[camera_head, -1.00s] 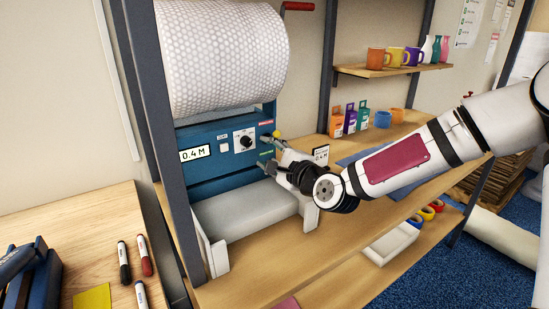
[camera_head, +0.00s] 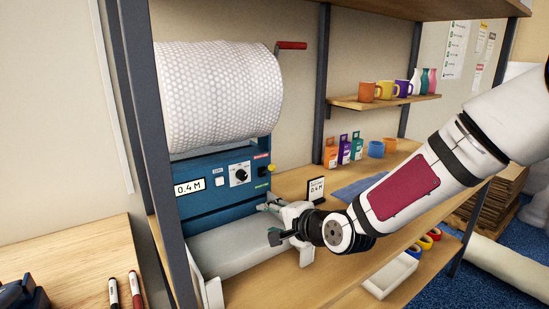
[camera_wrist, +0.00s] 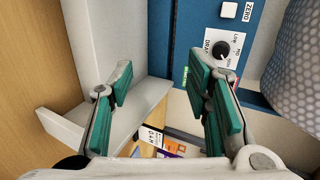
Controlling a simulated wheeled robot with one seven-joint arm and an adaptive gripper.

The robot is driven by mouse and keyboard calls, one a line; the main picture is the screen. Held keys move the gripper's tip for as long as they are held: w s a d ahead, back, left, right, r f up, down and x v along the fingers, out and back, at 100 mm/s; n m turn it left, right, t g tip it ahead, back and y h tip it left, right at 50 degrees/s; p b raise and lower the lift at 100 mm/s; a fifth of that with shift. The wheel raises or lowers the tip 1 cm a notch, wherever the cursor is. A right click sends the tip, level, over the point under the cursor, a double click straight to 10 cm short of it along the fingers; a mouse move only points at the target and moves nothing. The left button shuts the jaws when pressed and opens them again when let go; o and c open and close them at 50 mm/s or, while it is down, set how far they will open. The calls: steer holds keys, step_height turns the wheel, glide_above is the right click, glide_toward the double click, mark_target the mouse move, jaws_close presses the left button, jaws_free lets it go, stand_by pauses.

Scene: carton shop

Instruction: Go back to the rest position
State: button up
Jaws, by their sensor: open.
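My gripper (camera_head: 272,222) is open and empty in the head view, in front of the lower right part of a blue bubble-wrap dispenser (camera_head: 215,203). In the wrist view my gripper (camera_wrist: 165,88) shows two green-padded fingers spread apart with nothing between them. The dial also shows in the wrist view (camera_wrist: 222,50). My fingers appear clear of the panel.
A large bubble-wrap roll (camera_head: 215,95) sits above the panel, with a grey tray (camera_head: 228,250) below. A 0.4 M card (camera_head: 316,188) stands behind my wrist. Small boxes (camera_head: 344,150) and a mug shelf (camera_head: 385,102) are behind. A dark rack post (camera_head: 158,150) stands left.

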steer(key=s+d+r+n+g+h+p, duration=0.1)
steer(key=s+d+r+n+g+h, duration=0.2)
steer(key=s+d, duration=0.4)
steer(key=s+d+r+n+g+h+p, duration=0.1)
steer(key=s+d+r+n+h, duration=0.1)
steer(key=s+d+n+h, duration=0.45)
steer(key=s+d+r, duration=0.2)
steer(key=s, duration=0.5)
steer(key=s+d+r+g+y, duration=0.1)
steer(key=s+d+r, duration=0.1)
steer(key=s, duration=0.5)
steer(key=s+d+r+n+g+y, duration=0.1)
steer(key=s+d+r, duration=0.1)
steer(key=s, duration=0.5)
steer(key=shift+s+d+r+p, duration=0.3)
steer(key=shift+r+p, duration=0.1)
steer(key=shift+r, duration=0.1)
